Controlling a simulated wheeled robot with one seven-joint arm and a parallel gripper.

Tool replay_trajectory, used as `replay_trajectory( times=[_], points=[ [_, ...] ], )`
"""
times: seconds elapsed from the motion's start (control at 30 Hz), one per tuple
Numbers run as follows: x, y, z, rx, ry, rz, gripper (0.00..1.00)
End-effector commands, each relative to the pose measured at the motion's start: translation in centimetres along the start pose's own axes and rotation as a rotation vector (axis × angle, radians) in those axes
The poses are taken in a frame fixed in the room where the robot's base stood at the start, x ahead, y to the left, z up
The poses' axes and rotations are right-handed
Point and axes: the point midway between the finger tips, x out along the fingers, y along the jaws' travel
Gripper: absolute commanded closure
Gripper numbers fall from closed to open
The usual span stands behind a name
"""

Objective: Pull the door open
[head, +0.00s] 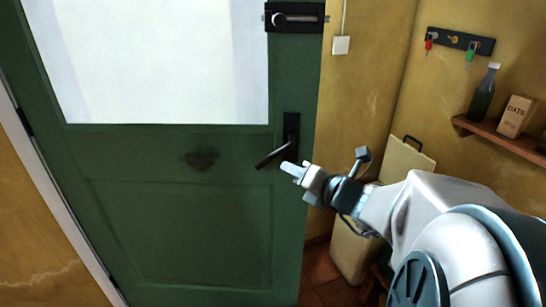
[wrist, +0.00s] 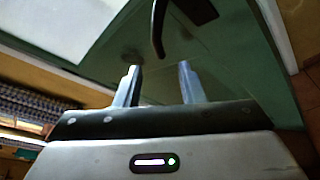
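A green door (head: 190,220) with a pale window pane fills the left of the head view. It also fills the upper part of the wrist view (wrist: 225,65). A dark lever handle (head: 274,154) sits near its right edge, its lever slanting down to the left. The handle shows at the top of the wrist view (wrist: 160,25). My gripper (head: 289,170) is just below and right of the lever in the head view. In the wrist view its two fingers (wrist: 157,83) are apart with nothing between them, and the handle lies beyond their tips. I see no contact.
A dark latch (head: 294,18) is mounted high on the door's right edge. Right of the door are a key rack (head: 460,41), a shelf (head: 500,138) with a bottle (head: 483,93) and an oats box (head: 516,116), and a beige case-like object (head: 355,245) on the floor.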

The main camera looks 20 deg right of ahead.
Motion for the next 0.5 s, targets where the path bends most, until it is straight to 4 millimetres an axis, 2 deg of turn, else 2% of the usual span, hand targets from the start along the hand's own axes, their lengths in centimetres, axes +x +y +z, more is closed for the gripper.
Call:
replay_trajectory(
  times=[0.33, 0.37, 0.47, 0.5],
  points=[
    [-0.59, 0.01, -0.05, 0.000, 0.001, 0.001, 0.64],
    [-0.59, 0.01, -0.05, 0.000, 0.001, 0.001, 0.67],
    [-0.50, 0.20, -0.30, -0.021, 0.013, 0.005, 0.94],
    [-0.40, 0.45, -0.67, -0.051, 0.030, 0.011, 1.00]
  ],
)
